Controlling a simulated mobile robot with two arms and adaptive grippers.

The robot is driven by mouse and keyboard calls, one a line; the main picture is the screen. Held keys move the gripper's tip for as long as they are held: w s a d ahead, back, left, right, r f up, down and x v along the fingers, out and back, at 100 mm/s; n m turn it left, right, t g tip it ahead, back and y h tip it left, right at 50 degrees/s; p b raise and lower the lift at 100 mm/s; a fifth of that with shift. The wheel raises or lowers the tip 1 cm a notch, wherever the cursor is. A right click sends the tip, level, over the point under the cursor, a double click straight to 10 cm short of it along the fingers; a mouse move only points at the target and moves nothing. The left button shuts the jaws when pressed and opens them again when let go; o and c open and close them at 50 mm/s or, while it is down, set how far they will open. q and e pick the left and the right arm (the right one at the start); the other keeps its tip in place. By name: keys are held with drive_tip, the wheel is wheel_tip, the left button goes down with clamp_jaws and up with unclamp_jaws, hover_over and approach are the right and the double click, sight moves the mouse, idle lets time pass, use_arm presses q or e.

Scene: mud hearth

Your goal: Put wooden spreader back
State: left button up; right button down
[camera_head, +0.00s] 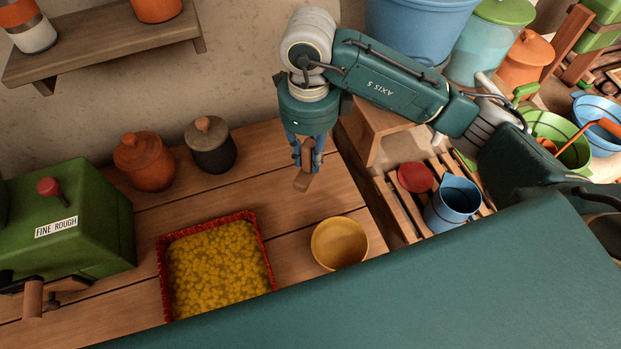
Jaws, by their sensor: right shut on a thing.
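My right gripper (304,160) points down over the right part of the wooden worktop, shut on the wooden spreader (303,181). Only the lower brown end of the spreader shows below the fingers; the rest is hidden by the gripper. I cannot tell whether the spreader touches the worktop. The gripper is behind the yellow bowl (339,243) and to the right of the dark lidded jar (211,146). My left gripper is not in view.
A red-rimmed tray (163,272) of yellow pieces lies on the worktop (290,278). A green mill (72,225) stands left, and an orange lidded jar (145,162) at the back. My teal arm covers the front.

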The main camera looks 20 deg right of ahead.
sight(310, 170)
wheel_tip(310, 170, down, 5)
drive_tip(key=shift+d+f+p, duration=0.1)
drive_tip(key=shift+d+p, duration=0.05)
drive_tip(key=shift+p, duration=0.15)
drive_tip(key=shift+f, duration=0.25)
wheel_tip(310, 170, down, 4)
drive_tip(key=shift+f+p, duration=0.25)
drive_tip(key=shift+p, duration=0.1)
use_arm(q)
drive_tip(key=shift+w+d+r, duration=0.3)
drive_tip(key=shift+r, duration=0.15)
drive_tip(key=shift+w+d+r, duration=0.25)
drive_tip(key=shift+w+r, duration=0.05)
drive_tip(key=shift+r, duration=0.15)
use_arm(e)
drive_tip(key=shift+f, duration=0.25)
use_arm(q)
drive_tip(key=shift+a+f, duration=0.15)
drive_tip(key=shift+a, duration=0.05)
use_arm(e)
drive_tip(key=c, duration=1.5)
unclamp_jaws()
drive_tip(key=shift+r, duration=0.1)
drive_tip(key=shift+r, duration=0.1)
